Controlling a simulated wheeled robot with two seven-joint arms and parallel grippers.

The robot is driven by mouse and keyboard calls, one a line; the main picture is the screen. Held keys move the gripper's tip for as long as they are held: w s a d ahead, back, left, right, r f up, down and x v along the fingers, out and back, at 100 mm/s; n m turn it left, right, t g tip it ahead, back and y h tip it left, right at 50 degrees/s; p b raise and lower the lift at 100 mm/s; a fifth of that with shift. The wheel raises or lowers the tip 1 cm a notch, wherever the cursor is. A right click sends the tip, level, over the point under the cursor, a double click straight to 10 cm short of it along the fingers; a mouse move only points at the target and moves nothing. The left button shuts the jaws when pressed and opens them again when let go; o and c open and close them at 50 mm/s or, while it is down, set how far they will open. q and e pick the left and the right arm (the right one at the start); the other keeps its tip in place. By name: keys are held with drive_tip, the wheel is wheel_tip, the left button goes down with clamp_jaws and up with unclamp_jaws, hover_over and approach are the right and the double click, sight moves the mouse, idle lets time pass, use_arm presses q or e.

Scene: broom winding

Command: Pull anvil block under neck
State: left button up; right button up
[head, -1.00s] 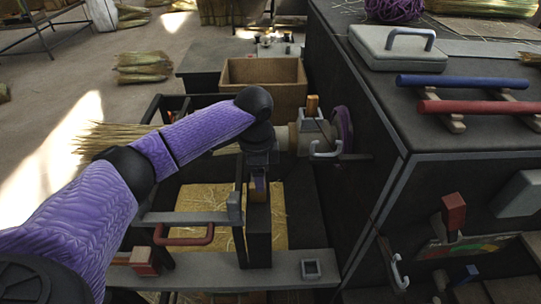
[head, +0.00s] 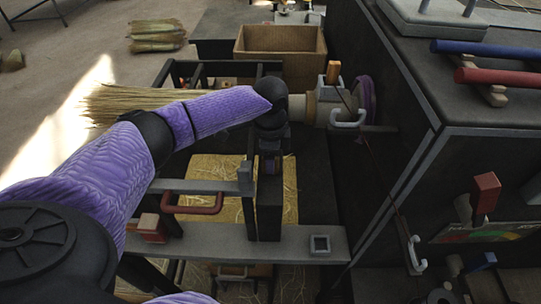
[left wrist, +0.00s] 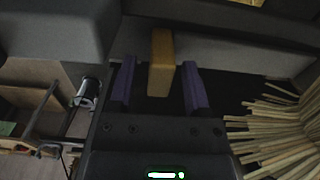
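My right gripper is not in view.
A grey rail (head: 290,243) crosses in front, with a red handle (head: 193,209) at its left. The dark machine cabinet (head: 385,130) stands close on the right, with a white hook (head: 348,122). A cardboard box (head: 281,42) stands behind.

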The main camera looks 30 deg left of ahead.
use_arm(q)
clamp_jaws()
idle(1.2)
